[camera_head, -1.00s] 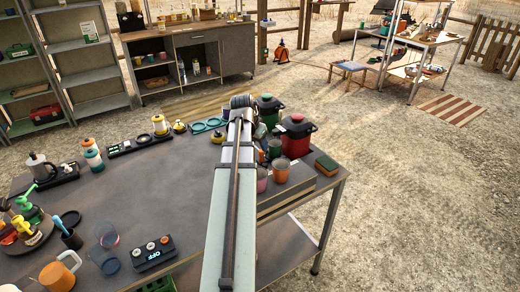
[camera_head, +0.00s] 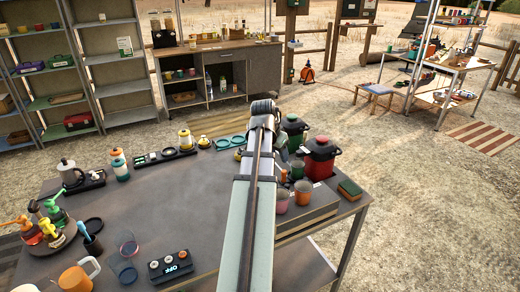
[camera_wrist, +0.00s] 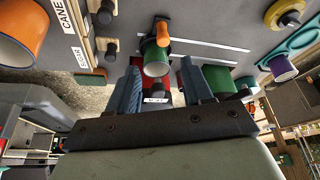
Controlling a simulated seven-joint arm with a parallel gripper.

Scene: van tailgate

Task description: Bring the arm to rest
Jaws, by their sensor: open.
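My gripper (camera_wrist: 162,78) is open in the wrist view, its two blue fingers apart with bare space between them. A green cup (camera_wrist: 156,62) with an orange part beside it shows beyond the fingertips; I cannot tell the distance, and no grip on it shows. In the head view my arm reaches out over the table (camera_head: 185,220) toward its far right part, beside the pots. The gripper itself is hidden behind the arm there.
A red pot (camera_head: 319,160), a green pot (camera_head: 293,130) and small cups (camera_head: 303,192) crowd the arm's right side. Spray bottles (camera_head: 50,222), an orange mug (camera_head: 76,278), clear glasses (camera_head: 124,266) and a switch box (camera_head: 170,267) stand left. The table's middle is fairly clear.

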